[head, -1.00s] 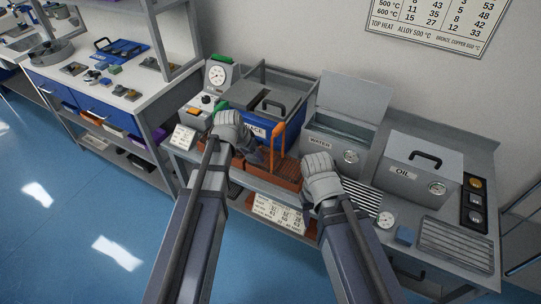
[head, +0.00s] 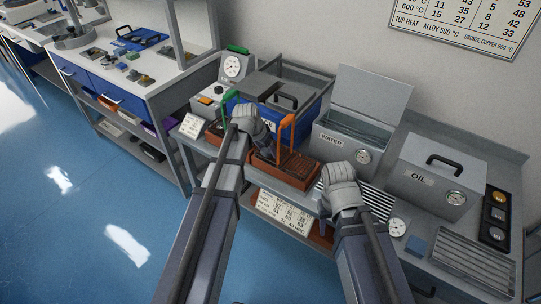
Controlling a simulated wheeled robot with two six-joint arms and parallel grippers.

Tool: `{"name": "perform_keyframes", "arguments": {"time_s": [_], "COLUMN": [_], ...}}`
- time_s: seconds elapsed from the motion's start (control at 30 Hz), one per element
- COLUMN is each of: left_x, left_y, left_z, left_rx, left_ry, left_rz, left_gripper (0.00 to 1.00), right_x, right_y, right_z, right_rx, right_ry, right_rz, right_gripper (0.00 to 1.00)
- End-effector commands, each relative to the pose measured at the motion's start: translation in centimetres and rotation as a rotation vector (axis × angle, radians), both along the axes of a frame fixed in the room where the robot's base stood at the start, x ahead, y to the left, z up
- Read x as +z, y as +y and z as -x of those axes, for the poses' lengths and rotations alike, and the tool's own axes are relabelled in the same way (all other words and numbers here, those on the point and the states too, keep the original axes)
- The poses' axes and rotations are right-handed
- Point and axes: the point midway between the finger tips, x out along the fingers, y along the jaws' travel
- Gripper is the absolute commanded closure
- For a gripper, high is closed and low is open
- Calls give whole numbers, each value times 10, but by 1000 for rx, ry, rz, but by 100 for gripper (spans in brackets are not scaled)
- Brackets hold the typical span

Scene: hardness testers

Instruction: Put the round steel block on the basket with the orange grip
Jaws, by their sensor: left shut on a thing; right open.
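The basket with the orange grip (head: 284,172) stands on the front of the bench, a brown tray with an upright orange handle (head: 288,128). My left gripper (head: 262,132) is just left of that handle, over the baskets. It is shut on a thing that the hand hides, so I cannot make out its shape. I do not see the round steel block clearly anywhere. A second brown basket (head: 214,137) with a green grip (head: 228,104) stands to the left, partly behind my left arm. My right gripper (head: 342,180) is open and empty, right of the orange-grip basket.
The water tank (head: 335,145) stands open and the oil tank (head: 430,180) is lidded. A dial gauge (head: 397,227) and a slatted rack (head: 470,262) lie at the right. A sign (head: 192,126) stands at the left.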

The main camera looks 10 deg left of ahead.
Motion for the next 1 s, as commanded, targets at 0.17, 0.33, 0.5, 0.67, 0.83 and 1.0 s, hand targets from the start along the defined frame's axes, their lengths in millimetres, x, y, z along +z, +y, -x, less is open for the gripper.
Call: {"name": "perform_keyframes", "arguments": {"time_s": [0.17,0.33,0.5,0.67,0.83,1.0], "left_x": [-4,-6,-8,-8,-8,-7], "left_y": [2,2,2,2,2,2], "left_z": [-1,-1,-1,-1,-1,0], "left_rx": [-1,-2,-2,-1,-2,-3], "left_ry": [-1,-1,0,0,0,0], "left_rz": [1,1,0,1,0,1], "left_gripper": [100,100,27,9,1,1], "right_x": [-4,-6,-8,-8,-8,-7], "right_y": [0,0,0,0,0,0], "right_z": [0,0,0,0,0,0], "right_rx": [0,0,0,0,0,0], "right_ry": [0,0,0,0,0,0], "right_rz": [0,0,0,0,0,0], "right_gripper": [50,50,50,50,50,50]}}
